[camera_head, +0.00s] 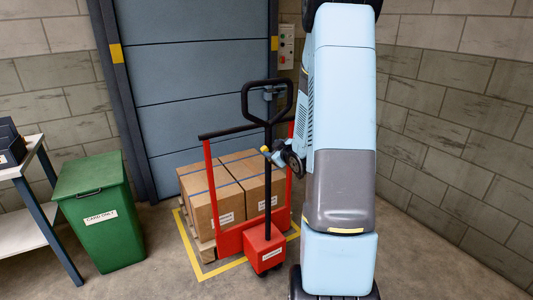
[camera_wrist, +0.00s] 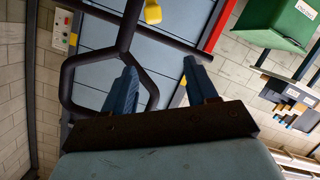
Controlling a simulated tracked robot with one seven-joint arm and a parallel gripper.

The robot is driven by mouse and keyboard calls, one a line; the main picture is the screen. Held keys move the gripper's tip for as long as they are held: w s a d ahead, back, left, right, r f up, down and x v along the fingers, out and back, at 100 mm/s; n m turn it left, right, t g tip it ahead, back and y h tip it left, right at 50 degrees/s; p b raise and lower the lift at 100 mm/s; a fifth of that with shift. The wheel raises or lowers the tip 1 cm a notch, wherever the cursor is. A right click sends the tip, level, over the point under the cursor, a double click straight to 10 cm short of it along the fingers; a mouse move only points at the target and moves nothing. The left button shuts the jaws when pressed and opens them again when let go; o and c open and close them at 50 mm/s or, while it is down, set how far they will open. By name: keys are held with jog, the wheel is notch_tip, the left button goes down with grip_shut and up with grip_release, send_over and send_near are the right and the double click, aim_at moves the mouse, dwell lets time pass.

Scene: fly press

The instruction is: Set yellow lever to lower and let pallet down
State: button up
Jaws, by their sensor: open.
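The red pallet truck (camera_head: 264,247) stands in front of the blue door, with a black loop handle (camera_head: 267,98) upright on its shaft. The small yellow lever (camera_head: 265,150) is on the shaft below the loop; it also shows at the top of the wrist view (camera_wrist: 152,12). The wooden pallet (camera_head: 207,250) carries several cardboard boxes (camera_head: 214,202). My gripper (camera_wrist: 160,67) is open and empty. In the wrist view the lever lies beyond the fingertips, apart from them, and the left finger overlaps the handle loop. Whether a finger touches the handle cannot be told.
A yellow floor outline (camera_head: 222,270) surrounds the pallet. A green bin (camera_head: 100,215) and a white table (camera_head: 22,222) stand at the left. A control box (camera_head: 286,46) is on the wall beside the door. Open floor lies between bin and pallet.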

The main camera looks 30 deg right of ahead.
jog(key=s+d+f+t+y, duration=0.1)
jog(key=s+d+f+t, duration=0.2)
jog(key=f, duration=0.4)
jog(key=w, duration=1.4)
jog(key=shift+w, duration=0.2)
jog(key=shift+d+f, duration=0.1)
jog(key=shift+c, duration=0.3)
grip_shut()
